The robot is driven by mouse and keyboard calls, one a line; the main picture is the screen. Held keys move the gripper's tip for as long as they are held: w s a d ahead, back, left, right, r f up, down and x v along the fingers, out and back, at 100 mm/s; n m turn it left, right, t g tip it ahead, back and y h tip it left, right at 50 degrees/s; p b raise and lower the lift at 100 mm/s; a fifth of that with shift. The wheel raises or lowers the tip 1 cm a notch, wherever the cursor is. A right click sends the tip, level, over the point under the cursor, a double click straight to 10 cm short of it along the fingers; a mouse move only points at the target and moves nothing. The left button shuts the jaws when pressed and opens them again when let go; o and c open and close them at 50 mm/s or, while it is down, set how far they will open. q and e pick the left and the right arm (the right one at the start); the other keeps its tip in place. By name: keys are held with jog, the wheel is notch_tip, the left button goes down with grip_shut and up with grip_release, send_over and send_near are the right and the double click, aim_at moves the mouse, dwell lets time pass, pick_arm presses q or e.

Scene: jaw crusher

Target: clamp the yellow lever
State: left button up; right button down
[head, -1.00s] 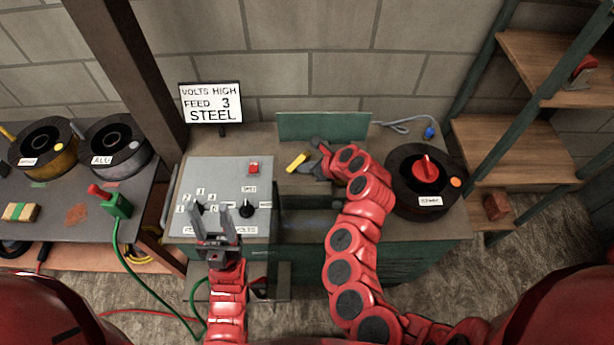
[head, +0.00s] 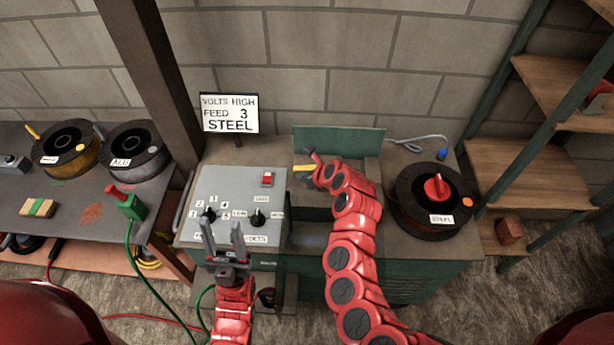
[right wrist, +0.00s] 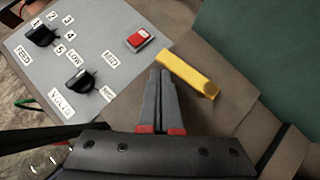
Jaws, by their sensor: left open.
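The yellow lever (head: 304,168) is on the machine top, left of my right arm's end in the head view. In the right wrist view the yellow lever (right wrist: 186,72) is a short, slanted bar with a round pivot at its right end. My right gripper (right wrist: 162,74) has its fingers together with nothing between them. Its tips appear beside the lever's lower left edge; I cannot tell whether they touch. In the head view the right gripper is mostly hidden by its own wrist. My left gripper (head: 221,228) is open and empty, over the front of the grey control panel.
The grey control panel (head: 228,188) has two black knobs and a red switch (head: 267,179). A green plate (head: 350,142) stands behind the lever. A black steel wire spool (head: 405,200) sits to the right. A sign (head: 230,113) reads volts high, feed 3, steel.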

jog(key=shift+w+a+r, duration=0.1)
jog(key=shift+w+a, duration=0.05)
jog(key=shift+w, duration=0.1)
jog(key=shift+a, duration=0.1)
jog(key=shift+b, duration=0.3)
dwell(0.4)
